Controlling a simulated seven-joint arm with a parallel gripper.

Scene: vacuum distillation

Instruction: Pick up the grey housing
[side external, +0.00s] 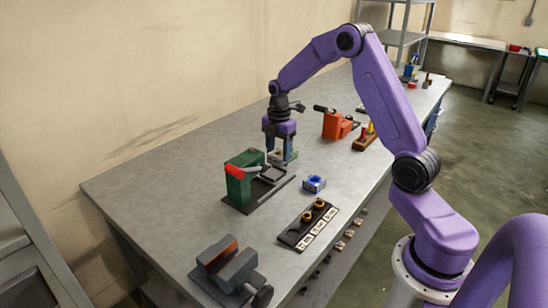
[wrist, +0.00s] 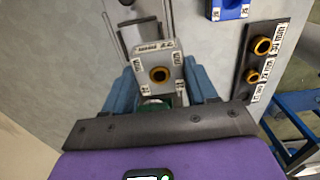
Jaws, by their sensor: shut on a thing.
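The grey housing (wrist: 172,68) is a light grey block with a brass-ringed hole in its face and small printed labels. In the wrist view it sits between the two blue fingers of my gripper (wrist: 161,88), which are shut on it. In the side view my gripper (side external: 281,150) points down behind the green press-like fixture, and the housing (side external: 287,156) shows only as a small grey piece at the fingertips. I cannot tell whether it is clear of the table.
The green fixture (side external: 243,178) with a red part stands close to my gripper. A blue block (side external: 314,184) and a dark labelled strip (side external: 290,238) with brass rings lie to the right. A vise (side external: 228,272) is at the near end; an orange-red device (side external: 334,126) stands behind.

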